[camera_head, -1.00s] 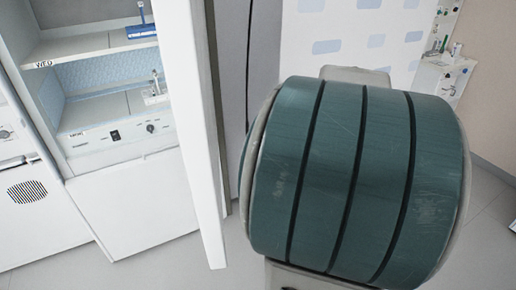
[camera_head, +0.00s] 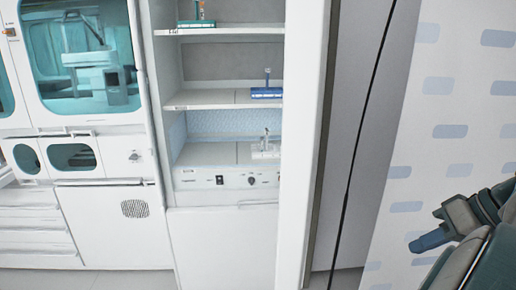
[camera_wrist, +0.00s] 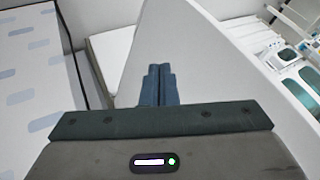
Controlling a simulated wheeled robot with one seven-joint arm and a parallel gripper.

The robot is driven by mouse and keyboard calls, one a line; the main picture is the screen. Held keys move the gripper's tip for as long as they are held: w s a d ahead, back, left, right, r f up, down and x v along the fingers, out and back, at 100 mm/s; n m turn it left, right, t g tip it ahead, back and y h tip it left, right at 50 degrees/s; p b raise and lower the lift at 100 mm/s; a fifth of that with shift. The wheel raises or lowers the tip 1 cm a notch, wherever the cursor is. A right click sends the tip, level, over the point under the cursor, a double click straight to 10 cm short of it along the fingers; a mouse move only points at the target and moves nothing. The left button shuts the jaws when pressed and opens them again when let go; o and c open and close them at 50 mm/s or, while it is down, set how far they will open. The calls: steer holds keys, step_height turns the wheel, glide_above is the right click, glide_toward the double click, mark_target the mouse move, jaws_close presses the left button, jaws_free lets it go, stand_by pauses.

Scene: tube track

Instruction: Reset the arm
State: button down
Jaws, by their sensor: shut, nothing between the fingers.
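My gripper shows in the wrist view (camera_wrist: 158,84) with its two blue fingers together and nothing between them. In the head view, part of my arm is at the lower right edge, and the blue fingers of my gripper (camera_head: 428,241) point left in front of the patterned wall panel. The gripper is in the air, apart from the shelves. A white panel edge lies beyond the fingers in the wrist view.
An open shelf cabinet (camera_head: 222,98) holds a blue rack (camera_head: 266,93) and a white rack (camera_head: 265,151). A tall white panel (camera_head: 306,150) stands at its right. A glass-fronted cabinet (camera_head: 88,62) is at the left. Floor shows along the bottom.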

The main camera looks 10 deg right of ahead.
steer(key=a+f+g+h, duration=0.1)
steer(key=a+f+h, duration=0.1)
steer(key=a+f, duration=0.4)
steer(key=a+f+g+h, duration=0.1)
steer(key=a+f+h, duration=0.2)
steer(key=a+f, duration=0.4)
steer(key=a, duration=0.7)
steer(key=shift+w+a+f, duration=0.25)
steer(key=shift+a+f, duration=0.05)
